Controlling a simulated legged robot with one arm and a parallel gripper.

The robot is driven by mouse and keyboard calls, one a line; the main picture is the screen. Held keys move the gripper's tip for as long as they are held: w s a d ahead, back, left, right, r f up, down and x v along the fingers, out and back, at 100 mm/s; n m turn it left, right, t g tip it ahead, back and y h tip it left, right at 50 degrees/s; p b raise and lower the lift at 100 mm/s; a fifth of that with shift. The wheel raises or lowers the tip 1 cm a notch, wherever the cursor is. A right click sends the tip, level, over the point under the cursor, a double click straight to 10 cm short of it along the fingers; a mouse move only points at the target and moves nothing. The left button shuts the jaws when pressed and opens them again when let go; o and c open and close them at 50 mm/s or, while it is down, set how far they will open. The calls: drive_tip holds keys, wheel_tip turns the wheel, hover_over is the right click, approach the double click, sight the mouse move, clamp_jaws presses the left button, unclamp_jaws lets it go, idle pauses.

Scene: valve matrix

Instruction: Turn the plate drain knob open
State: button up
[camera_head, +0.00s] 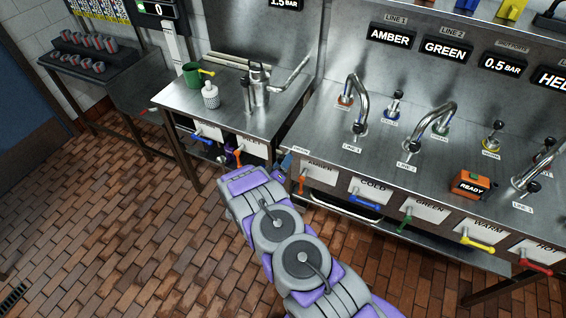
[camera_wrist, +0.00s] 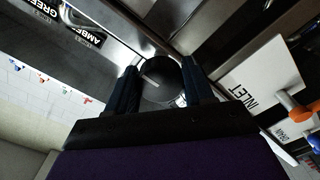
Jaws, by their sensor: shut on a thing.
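In the wrist view, the two dark fingers of my gripper (camera_wrist: 160,75) are closed around the sides of a dark grey round knob (camera_wrist: 162,92). A light line crosses the knob's face. I take it for the plate drain knob, though no label on it can be read. In the head view, my gripper (camera_head: 284,165) is at the front edge, by the gap between the left bench and the long valve bench. My arm hides part of this area, and the knob cannot be made out there.
An INLET plate (camera_wrist: 258,88) and an orange handle (camera_wrist: 297,112) are right of my fingers in the wrist view. The left bench (camera_head: 200,105) holds a green mug (camera_head: 192,75) and a white bottle (camera_head: 211,96). Coloured levers line the long bench's front, including a blue one (camera_head: 365,203). Brick floor is clear at left.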

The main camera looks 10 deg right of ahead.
drive_tip(key=shift+a+f+n, duration=0.1)
drive_tip(key=shift+f+n, duration=0.05)
drive_tip(key=shift+n, duration=0.15)
drive_tip(key=o, duration=0.8)
drive_tip(key=shift+o, duration=0.9)
drive_tip(key=shift+a, duration=0.1)
drive_tip(key=p+v, duration=0.1)
drive_tip(key=v, duration=1.6)
drive_tip(key=shift+a, duration=0.15)
drive_tip(key=shift+s, duration=0.1)
